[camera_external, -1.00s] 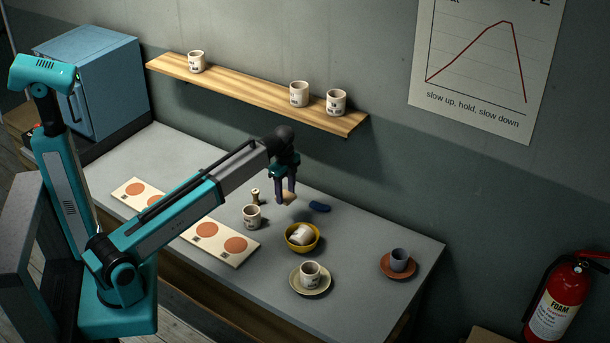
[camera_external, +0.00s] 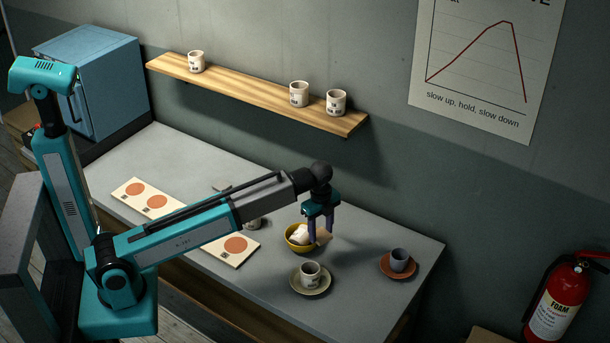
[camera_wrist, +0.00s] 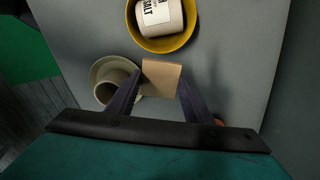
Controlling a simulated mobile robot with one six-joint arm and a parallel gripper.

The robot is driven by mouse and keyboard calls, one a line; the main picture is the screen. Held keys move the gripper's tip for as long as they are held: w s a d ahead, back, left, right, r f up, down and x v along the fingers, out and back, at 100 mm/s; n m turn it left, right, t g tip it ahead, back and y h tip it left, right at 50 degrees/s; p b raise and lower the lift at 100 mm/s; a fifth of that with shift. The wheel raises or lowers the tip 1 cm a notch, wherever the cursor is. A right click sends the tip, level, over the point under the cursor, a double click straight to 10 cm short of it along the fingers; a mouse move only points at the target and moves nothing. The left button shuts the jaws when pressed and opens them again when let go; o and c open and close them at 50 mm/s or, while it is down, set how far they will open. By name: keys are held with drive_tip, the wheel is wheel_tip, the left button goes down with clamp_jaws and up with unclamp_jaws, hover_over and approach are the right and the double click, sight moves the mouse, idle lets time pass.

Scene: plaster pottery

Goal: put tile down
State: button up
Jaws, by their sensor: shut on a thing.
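A small tan tile (camera_wrist: 161,78) is held between the fingers of my gripper (camera_wrist: 160,88) in the wrist view. In the external view the tile (camera_external: 324,236) shows at the fingertips of my gripper (camera_external: 320,232), just right of the yellow bowl (camera_external: 291,243). The gripper is shut on it. The tile looks to be above the table (camera_external: 366,222), though the exact height is hard to tell.
A white cup lies in the yellow bowl (camera_wrist: 186,42). A cup (camera_external: 310,272) on a beige saucer (camera_external: 296,287) stands in front, and a grey cup (camera_external: 399,260) on a brown saucer (camera_external: 386,272) to the right. A board with discs (camera_external: 220,258) lies left. Bare table lies behind the gripper.

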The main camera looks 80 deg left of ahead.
drive_tip(key=s+d+n, duration=0.3)
drive_tip(key=d+n, duration=0.4)
drive_tip(key=d, duration=0.8)
drive_tip(key=shift+s+d+r, duration=0.15)
drive_tip(key=shift+d+r, duration=0.05)
drive_tip(key=shift+r, duration=0.05)
drive_tip(key=shift+n, duration=0.4)
drive_tip(key=n, duration=1)
drive_tip(key=shift+n, duration=0.3)
idle(0.5)
